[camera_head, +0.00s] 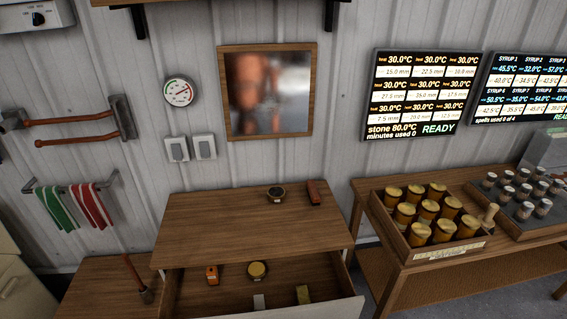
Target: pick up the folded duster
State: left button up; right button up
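A small yellowish folded-looking item (303,294) lies in the open drawer (345,308), towards its right side. It may be the folded duster, but it is too small to be sure. In the same drawer are a small orange box (212,275) at the left, a round yellow-lidded tin (257,270) near the middle and a pale flat piece (259,301) nearer the front. Neither of my grippers is in view.
The cabinet top (230,220) holds a dark round tin (276,193) and a reddish-brown block (314,192), with clear room leftward. A wooden-handled tool (138,278) stands left of the drawer. Striped towels (92,205) hang on the wall. A crate of jars (425,250) sits right.

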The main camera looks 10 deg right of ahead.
aim_at(303, 296)
jog(key=u, duration=2.4)
jog(key=k, duration=0.9)
jog(key=z, duration=1.25)
